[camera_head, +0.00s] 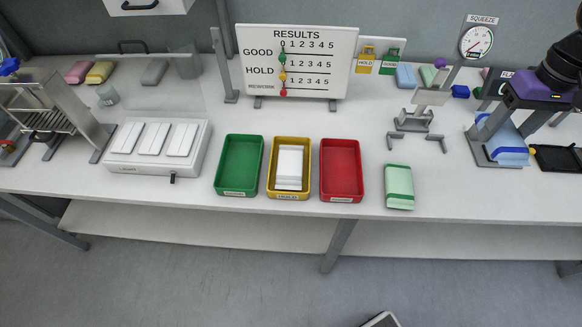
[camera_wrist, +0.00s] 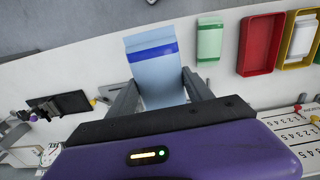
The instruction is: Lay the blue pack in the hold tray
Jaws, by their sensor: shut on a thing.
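The blue pack (camera_wrist: 158,85) is light blue with a darker blue band near one end. My gripper (camera_wrist: 160,88) is shut on it, one finger along each side, and the banded end sticks out past the fingers. In the head view the blue pack (camera_head: 507,143) is at the right of the bench, under my purple gripper body; whether it touches the bench I cannot tell. The hold tray (camera_head: 271,167) is the yellow tray in the middle of the bench, with white packs inside. In the wrist view part of the hold tray (camera_wrist: 286,52) shows at the upper right.
A green tray (camera_head: 223,170) stands left of the hold tray and a red tray (camera_head: 341,177) right of it. A green pack (camera_head: 399,186) lies near the front edge, between red tray and my gripper. A grey metal fixture (camera_head: 415,123) stands behind it.

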